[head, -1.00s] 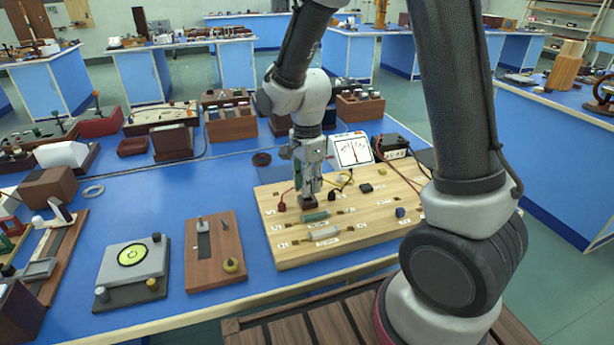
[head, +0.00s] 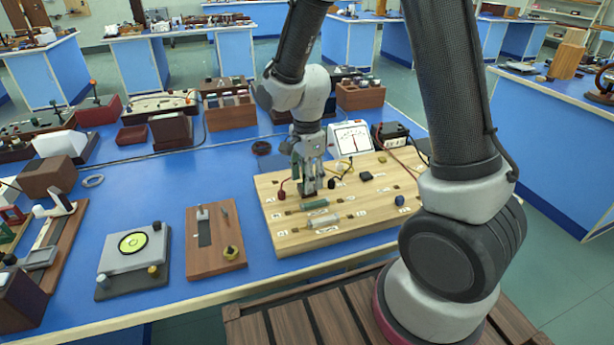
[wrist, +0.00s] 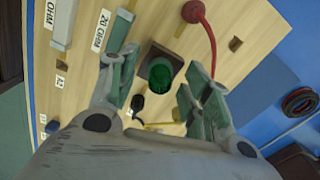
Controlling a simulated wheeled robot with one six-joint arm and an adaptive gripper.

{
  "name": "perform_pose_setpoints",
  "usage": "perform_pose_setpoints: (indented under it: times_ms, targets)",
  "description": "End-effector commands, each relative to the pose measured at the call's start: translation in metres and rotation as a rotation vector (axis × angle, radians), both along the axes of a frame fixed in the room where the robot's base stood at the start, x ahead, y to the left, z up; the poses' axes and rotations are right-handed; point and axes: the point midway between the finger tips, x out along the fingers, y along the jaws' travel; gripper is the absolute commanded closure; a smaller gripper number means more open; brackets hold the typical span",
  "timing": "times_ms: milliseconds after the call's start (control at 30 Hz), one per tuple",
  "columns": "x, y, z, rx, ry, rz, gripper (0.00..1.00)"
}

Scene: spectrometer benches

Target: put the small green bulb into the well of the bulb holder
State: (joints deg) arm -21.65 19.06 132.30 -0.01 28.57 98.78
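The small green bulb (wrist: 160,72) shows in the wrist view as a dark green round top over the middle of the brown square bulb holder (wrist: 152,52). It appears to sit in the holder's well, though its lower part is hidden. My gripper (wrist: 157,80) is open around the bulb, with a visible gap on both sides. In the head view my gripper (head: 309,186) points down over the holder (head: 308,195) on the wooden circuit board (head: 285,238), and the bulb cannot be made out there.
On the board are green and pale resistor blocks (head: 325,220), a red plug with its lead (wrist: 193,12), and a blue knob (head: 400,200). A white meter (head: 350,137) stands behind.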

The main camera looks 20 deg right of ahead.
Motion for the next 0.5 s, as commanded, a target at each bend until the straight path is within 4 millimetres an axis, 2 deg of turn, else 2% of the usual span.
perform_pose_setpoints:
  times_ms: [267, 367, 500]
  targets:
    - [0.0, 0.0, 0.005, 0.0, -0.001, 0.0, 0.51]
    - [0.001, 0.0, 0.019, 0.002, -0.005, 0.0, 0.51]
    - [0.001, 0.001, 0.05, 0.003, -0.007, 0.0, 0.51]
